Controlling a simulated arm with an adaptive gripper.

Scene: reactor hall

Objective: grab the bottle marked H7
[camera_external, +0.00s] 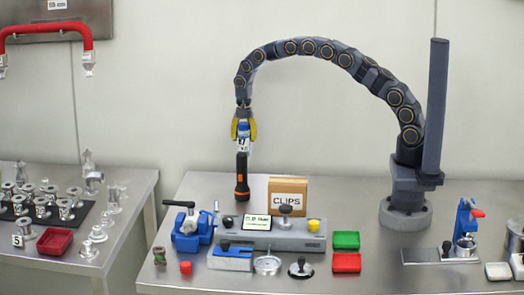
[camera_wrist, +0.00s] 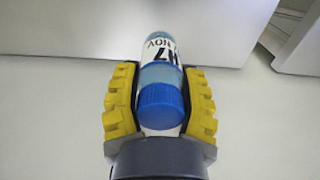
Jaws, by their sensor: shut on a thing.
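The bottle marked H7 (camera_wrist: 161,52) is between the two yellow fingers of my gripper (camera_wrist: 160,88) in the wrist view. It has a blue cap, a pale blue body and a white label with black print, seen upside down. The fingers close on it from both sides. In the external view my gripper (camera_external: 243,128) points down above the table, and the bottle (camera_external: 243,145) shows small between and below the fingers. Its lower end is hard to make out there.
A black and orange torch (camera_external: 242,180) appears right below the bottle; I cannot tell whether they touch. A CLIPS box (camera_external: 288,192), blue vise (camera_external: 190,232) and grey fixture (camera_external: 285,236) stand nearby. Green (camera_external: 345,240) and red (camera_external: 347,263) trays lie to the right.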

